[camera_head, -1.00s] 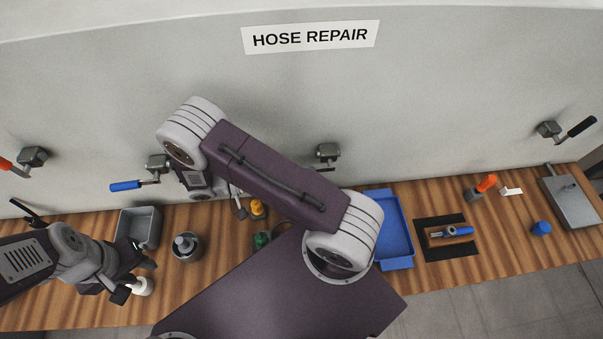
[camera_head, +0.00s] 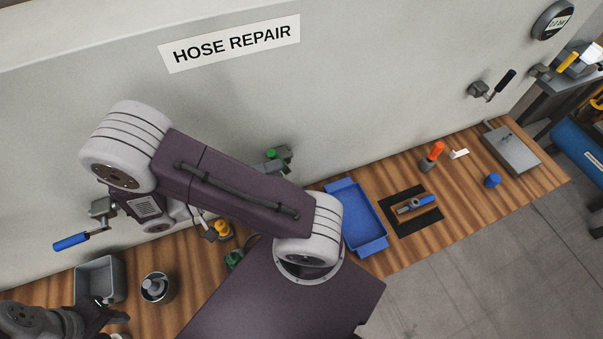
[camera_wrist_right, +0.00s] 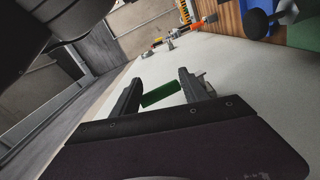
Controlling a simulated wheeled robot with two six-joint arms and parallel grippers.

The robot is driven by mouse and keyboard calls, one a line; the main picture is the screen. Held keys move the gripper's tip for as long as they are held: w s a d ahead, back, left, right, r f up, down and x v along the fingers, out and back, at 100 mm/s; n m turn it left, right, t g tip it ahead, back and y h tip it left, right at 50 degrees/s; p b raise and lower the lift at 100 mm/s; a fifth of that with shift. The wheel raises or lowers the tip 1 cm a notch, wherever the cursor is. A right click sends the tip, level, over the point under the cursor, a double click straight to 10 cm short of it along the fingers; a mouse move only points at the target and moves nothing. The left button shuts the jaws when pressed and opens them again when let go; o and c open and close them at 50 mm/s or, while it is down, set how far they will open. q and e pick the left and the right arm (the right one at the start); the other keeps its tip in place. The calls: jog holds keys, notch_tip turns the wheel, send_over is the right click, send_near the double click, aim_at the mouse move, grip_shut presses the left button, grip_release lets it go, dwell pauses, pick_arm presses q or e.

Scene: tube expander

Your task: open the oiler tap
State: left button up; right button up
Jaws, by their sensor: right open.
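In the right wrist view, my right gripper (camera_wrist_right: 160,78) is open, with a green bar-shaped handle (camera_wrist_right: 160,94) crossing the gap between its fingers close to the pale wall. Whether the fingers touch it cannot be told. In the head view, a small grey wall tap with a green part (camera_head: 271,154) shows just above my right arm's link, which covers the area below it. My right gripper's fingertips are not clear there. My left gripper (camera_head: 115,316) is at the lower left, partly cut off; its jaws are unclear.
A blue-handled wall tap (camera_head: 70,242) is left and a black-handled one (camera_head: 506,80) right. The bench holds a grey bin (camera_head: 98,262), a metal pot (camera_head: 155,288), a yellow-topped item (camera_head: 223,228), a blue tray (camera_head: 372,238) and a tool on a black mat (camera_head: 388,214).

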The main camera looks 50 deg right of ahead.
pick_arm(q)
jog(key=shift+s+d+f+b, duration=0.1)
jog(key=shift+s+f+b, duration=0.15)
jog(key=shift+b, duration=0.05)
pick_arm(e)
jog(key=s+d+r, duration=0.2)
jog(key=s+r, duration=0.3)
jog(key=s, duration=0.3)
jog(key=shift+s, duration=0.2)
jog(key=shift+d, duration=0.1)
